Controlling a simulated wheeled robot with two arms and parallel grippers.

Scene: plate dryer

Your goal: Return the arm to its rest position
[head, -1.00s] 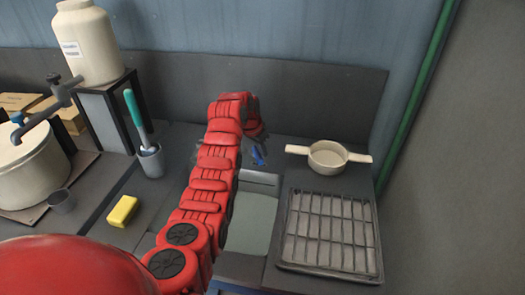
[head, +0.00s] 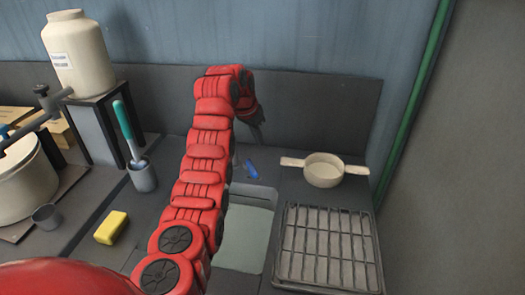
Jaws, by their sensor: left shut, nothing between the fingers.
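My left arm, red and segmented, reaches from the lower left up over the counter and bends down beside the back wall. The left gripper (head: 258,135) is at its far end, small and partly hidden behind the arm. It hangs near the back of the sink (head: 245,232), looks shut and holds nothing that I can see. My right gripper is not in view.
Right of the arm are a dish rack (head: 330,248) and a two-handled cream pan (head: 323,171). A small blue thing (head: 252,169) lies behind the sink. At left are a yellow sponge (head: 111,227), a brush in a grey cup (head: 141,175), a jar (head: 78,52) and a pot (head: 25,178).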

